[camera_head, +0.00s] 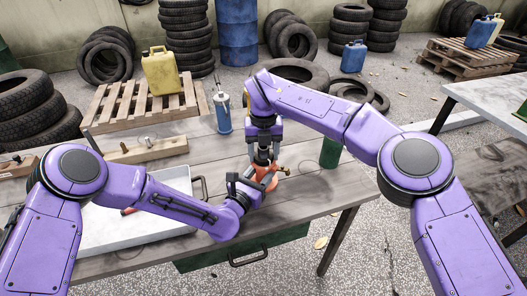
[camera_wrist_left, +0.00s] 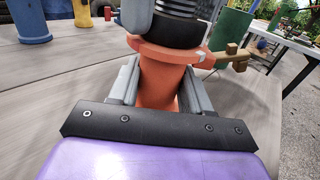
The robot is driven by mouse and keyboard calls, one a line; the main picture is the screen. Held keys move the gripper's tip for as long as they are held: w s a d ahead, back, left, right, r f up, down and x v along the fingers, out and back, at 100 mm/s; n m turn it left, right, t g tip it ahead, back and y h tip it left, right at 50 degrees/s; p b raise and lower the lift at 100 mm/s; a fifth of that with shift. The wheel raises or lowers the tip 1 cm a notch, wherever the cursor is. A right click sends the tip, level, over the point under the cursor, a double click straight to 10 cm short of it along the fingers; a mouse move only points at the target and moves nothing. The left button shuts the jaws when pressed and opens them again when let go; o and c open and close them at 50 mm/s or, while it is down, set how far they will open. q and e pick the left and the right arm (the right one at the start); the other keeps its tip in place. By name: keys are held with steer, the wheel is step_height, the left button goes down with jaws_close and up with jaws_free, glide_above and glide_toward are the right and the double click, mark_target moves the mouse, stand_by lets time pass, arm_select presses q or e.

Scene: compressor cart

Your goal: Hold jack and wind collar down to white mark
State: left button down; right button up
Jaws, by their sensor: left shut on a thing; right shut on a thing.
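The orange jack (camera_head: 271,184) stands on the wooden table, and its body (camera_wrist_left: 160,85) shows in the left wrist view. My left gripper (camera_head: 256,186) is shut around the body, one grey finger on each side. A black ridged collar (camera_wrist_left: 172,34) sits above the jack's orange flange (camera_wrist_left: 152,52). A small white mark (camera_wrist_left: 203,56) shows on the flange's right side. My right gripper (camera_head: 264,158) comes down from above and is shut on the collar, its grey fingers on either side. A brass fitting (camera_wrist_left: 235,60) sticks out to the right. The collar is mostly hidden in the head view.
A white tray (camera_head: 95,240) lies left of the jack, partly under my left arm. A blue canister (camera_head: 222,113) stands behind, and a green cylinder (camera_head: 330,152) stands to the right. A wooden block (camera_head: 146,150) lies further back. The table's front edge is close.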

steer(key=shift+m, duration=2.2)
steer(key=shift+w, duration=0.1)
steer(key=o, duration=1.1)
step_height(320, 180, up, 12)
arm_select(q)
steer(key=shift+c, duration=2.1)
jaws_free()
